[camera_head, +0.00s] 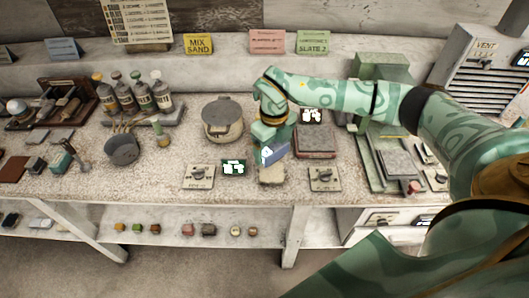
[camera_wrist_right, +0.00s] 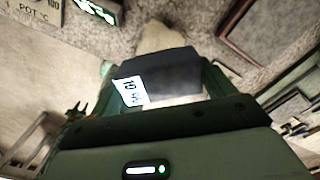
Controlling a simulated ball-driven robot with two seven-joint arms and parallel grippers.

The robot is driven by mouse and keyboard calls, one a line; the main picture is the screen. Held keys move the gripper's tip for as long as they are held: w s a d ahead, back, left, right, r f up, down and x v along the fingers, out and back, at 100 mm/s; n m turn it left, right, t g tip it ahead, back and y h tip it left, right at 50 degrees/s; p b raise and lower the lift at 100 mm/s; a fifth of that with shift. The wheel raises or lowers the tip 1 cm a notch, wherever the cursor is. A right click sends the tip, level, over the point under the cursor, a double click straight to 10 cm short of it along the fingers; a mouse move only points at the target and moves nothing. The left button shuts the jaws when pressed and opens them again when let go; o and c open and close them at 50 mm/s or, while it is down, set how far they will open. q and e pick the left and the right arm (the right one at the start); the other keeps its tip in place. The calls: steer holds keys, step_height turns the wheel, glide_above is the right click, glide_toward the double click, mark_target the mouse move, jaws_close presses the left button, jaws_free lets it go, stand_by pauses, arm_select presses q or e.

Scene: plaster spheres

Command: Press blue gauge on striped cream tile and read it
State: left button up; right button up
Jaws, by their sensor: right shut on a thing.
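My right gripper (camera_head: 270,140) reaches down over the front part of the bench and is shut on the blue gauge (camera_head: 273,154). In the right wrist view the gauge (camera_wrist_right: 165,67) is a dark blue block between the jaws, with a small pale display that starts with "10"; the rest is too small to read. A cream tile (camera_head: 272,177) lies directly below the gauge near the bench's front edge. Its stripes cannot be made out, and the gripper and gauge hide part of it. I cannot tell whether the gauge touches it. My left gripper is not in view.
Two dial plates (camera_head: 199,176) (camera_head: 325,179) flank the tile, with a lit green display (camera_head: 234,167) on the left. A lidded pot (camera_head: 222,119) stands behind left. A stacked slab (camera_head: 316,143) lies close on the right. Bottles (camera_head: 142,96) stand farther left.

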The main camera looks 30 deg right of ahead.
stand_by(0.9)
steer(key=n, duration=0.3)
steer(key=shift+s, duration=0.15)
steer(key=s+a+r+n, duration=0.4)
steer(key=s+r+n, duration=0.1)
steer(key=n, duration=1)
steer(key=s+a+r+n, duration=0.4)
steer(key=r+n, duration=0.3)
steer(key=n, duration=0.9)
steer(key=shift+s, duration=0.8)
